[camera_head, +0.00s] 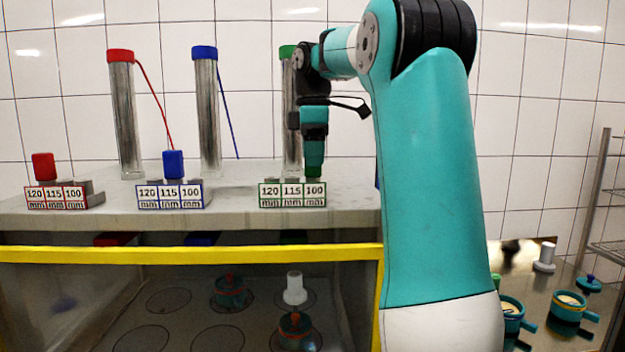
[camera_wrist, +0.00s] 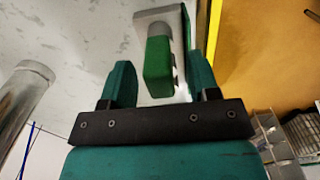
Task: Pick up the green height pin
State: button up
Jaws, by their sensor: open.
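The green height pin (camera_head: 314,172) stands at the 100 mm end of the green-edged label block (camera_head: 292,194) on the counter. It shows as a green block in the wrist view (camera_wrist: 158,66). My gripper (camera_head: 314,157) is right above the pin in the head view and hides part of it. In the wrist view my gripper (camera_wrist: 161,82) is open, with one finger on each side of the pin.
A red pin (camera_head: 43,166) and a blue pin (camera_head: 173,164) stand in label blocks to the left. Red-capped (camera_head: 124,115), blue-capped (camera_head: 207,112) and green-capped (camera_head: 290,110) columns stand behind. The counter's yellow front edge (camera_head: 190,254) is near. Moulds (camera_head: 230,292) stand below.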

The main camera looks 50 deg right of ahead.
jog(key=shift+c, duration=0.4)
jog(key=c, duration=0.9)
jog(key=shift+c, duration=0.2)
